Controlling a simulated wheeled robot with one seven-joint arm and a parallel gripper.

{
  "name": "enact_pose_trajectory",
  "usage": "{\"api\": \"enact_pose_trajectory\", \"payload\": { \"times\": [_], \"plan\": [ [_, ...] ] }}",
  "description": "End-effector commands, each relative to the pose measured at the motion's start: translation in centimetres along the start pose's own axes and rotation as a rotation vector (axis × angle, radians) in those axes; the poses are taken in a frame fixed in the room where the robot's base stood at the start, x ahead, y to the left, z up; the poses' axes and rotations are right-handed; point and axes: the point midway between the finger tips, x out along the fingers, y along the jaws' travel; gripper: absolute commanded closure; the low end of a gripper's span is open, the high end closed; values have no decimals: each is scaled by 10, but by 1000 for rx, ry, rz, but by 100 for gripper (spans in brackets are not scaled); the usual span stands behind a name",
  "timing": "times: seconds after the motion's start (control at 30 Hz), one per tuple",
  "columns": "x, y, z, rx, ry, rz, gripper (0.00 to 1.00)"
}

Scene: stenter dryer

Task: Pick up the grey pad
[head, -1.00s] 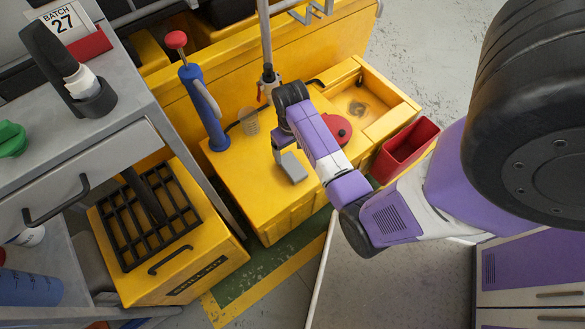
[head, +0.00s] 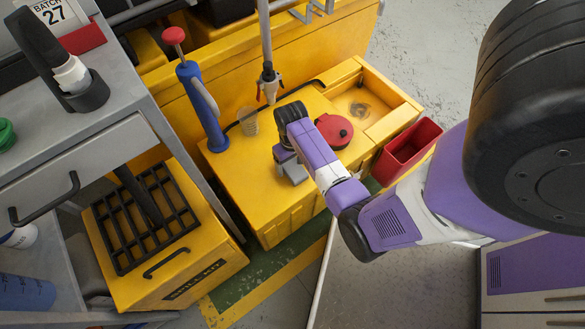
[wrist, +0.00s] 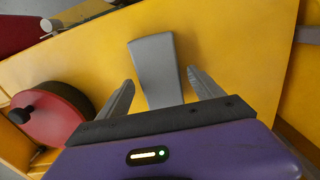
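The grey pad (wrist: 153,62) lies on the yellow top of a low cabinet. In the wrist view it is a flat grey piece between my two fingers, its near end hidden behind my gripper's body. My gripper (wrist: 160,88) is open, with a finger on each side of the pad and a gap to both. In the head view the pad (head: 293,174) shows only in part below my purple wrist, and the fingers of my gripper (head: 290,168) are hard to make out there.
A red round lid with a black knob (head: 335,131) sits right of my gripper. A blue hand pump (head: 203,110) and a clear coil-like cup (head: 248,121) stand to the left. A red bin (head: 408,150) hangs at the cabinet's right side.

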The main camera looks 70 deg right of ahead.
Motion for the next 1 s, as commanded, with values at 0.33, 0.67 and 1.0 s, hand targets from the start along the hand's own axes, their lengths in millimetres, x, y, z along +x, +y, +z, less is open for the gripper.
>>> {"api": "enact_pose_trajectory", "payload": {
  "times": [0.33, 0.67, 1.0],
  "plan": [
    [0, 0, 0, 0, 0, 0, 83],
    [-7, 0, 0, 0, 1, 0, 84],
    [-67, 0, -1, 2, 5, 1, 84]
  ]
}}
